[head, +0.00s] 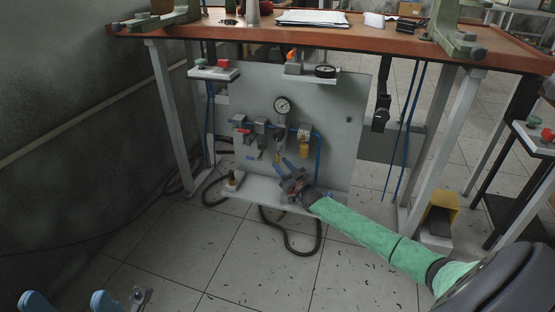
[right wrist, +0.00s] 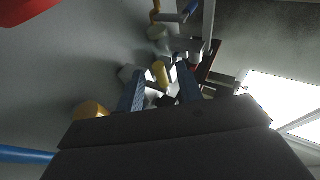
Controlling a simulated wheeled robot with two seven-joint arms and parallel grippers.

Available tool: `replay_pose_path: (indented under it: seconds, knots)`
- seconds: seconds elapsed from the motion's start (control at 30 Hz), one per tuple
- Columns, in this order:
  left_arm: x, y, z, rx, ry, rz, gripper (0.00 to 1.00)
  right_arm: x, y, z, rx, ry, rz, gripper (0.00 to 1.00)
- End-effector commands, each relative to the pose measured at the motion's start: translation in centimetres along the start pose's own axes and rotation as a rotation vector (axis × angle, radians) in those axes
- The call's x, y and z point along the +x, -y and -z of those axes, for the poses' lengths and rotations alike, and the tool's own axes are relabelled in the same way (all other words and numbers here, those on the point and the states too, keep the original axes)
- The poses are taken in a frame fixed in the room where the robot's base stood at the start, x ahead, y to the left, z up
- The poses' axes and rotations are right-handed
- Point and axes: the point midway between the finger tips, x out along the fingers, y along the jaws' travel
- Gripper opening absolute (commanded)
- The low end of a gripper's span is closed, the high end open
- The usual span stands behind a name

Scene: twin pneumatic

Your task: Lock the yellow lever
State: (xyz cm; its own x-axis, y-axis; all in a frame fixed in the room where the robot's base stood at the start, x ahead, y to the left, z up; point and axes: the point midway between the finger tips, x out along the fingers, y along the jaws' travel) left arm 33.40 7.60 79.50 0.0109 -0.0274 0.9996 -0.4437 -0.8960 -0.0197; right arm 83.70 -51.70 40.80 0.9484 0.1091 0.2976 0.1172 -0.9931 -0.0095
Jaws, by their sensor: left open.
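A small yellow part that looks like the yellow lever (head: 277,157) is on the grey upright panel, among the valve fittings below the gauge. In the right wrist view the yellow lever (right wrist: 160,73) appears between and just beyond the blue fingertips. My right gripper (head: 283,165) is in front of the panel's lower middle, and its fingers (right wrist: 160,84) stand apart. I cannot tell whether either finger touches the lever. My left gripper (head: 70,297) is at the bottom left, far from the panel, with its two blue fingers spread and empty.
The grey panel (head: 255,85) stands under a brown workbench (head: 350,37). It carries a round gauge (head: 282,106), a yellow bowl (head: 304,149) and blue tubing (head: 318,160). A red button (head: 222,65) sits on a shelf at upper left. A black hose (head: 290,245) loops on the floor.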

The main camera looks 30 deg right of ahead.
Motion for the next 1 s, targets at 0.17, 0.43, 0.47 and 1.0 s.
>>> replay_pose_path:
  seconds: [0.17,0.43,0.47,1.0]
  knots:
    - [0.8,0.1,0.2,-0.004,-0.011,0.007,0.59,-2.0,0.1,0.0,0.0,0.002,0.001,0.36]
    - [1.0,0.2,0.3,-0.006,-0.02,0.014,0.59,-3.0,0.0,0.0,-0.001,0.0,0.0,0.36]
    - [1.0,0.2,0.3,-0.006,-0.02,0.014,0.59,-3.0,0.0,0.0,-0.001,0.0,0.0,0.36]
    - [1.1,0.2,0.1,-0.007,-0.017,0.014,0.59,-3.0,0.0,0.2,0.01,-0.013,0.0,0.36]
